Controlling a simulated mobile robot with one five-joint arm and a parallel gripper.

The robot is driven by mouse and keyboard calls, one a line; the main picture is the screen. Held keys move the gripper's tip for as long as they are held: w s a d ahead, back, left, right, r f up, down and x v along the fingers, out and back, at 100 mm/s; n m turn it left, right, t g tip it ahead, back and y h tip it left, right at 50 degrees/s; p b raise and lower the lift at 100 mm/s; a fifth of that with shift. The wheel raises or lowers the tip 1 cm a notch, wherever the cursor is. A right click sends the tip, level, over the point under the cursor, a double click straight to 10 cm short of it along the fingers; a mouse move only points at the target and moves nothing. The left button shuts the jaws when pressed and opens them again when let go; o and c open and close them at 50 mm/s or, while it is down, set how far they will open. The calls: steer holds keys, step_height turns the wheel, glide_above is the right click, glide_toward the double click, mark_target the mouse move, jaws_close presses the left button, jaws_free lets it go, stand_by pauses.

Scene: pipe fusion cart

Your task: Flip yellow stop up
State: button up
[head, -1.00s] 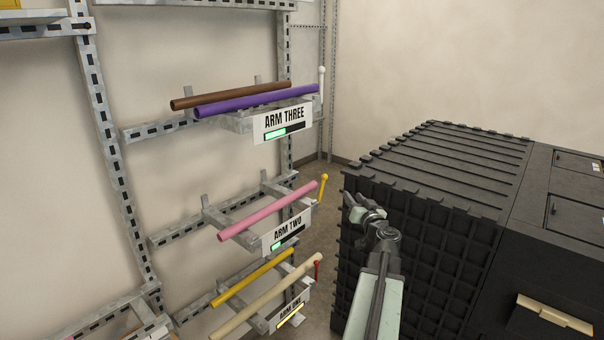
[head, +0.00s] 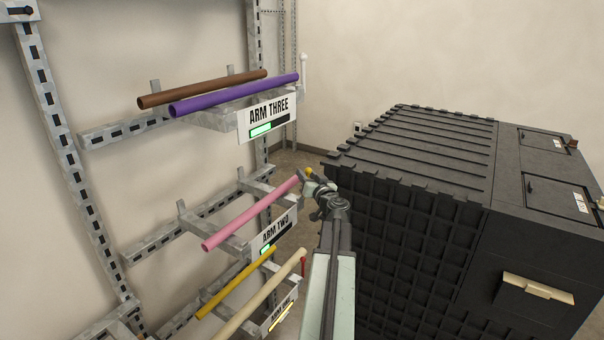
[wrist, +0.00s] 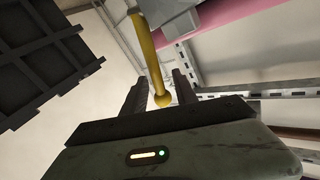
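The yellow stop is a thin rod with a ball end at the right end of the ARM TWO rack arm (head: 271,188). In the head view only its ball (head: 309,171) shows clearly; my gripper (head: 312,186) covers most of the rod. In the wrist view the yellow stop (wrist: 153,60) runs from a grey bracket to its ball, which sits in the gap between my fingers. My gripper (wrist: 160,92) is open, with one finger to each side of the ball. I cannot tell whether either finger touches it.
A pink pipe (head: 250,214) lies on ARM TWO. Brown (head: 203,90) and purple (head: 235,95) pipes lie on ARM THREE above, with a white stop (head: 304,70). Yellow and cream pipes lie below. A large black ribbed cabinet (head: 400,220) stands close on the right.

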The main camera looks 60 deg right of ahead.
steer(key=x, duration=0.2)
steer(key=shift+w+d, duration=0.2)
steer(key=shift+w, duration=0.05)
jaws_close()
stand_by(1.1)
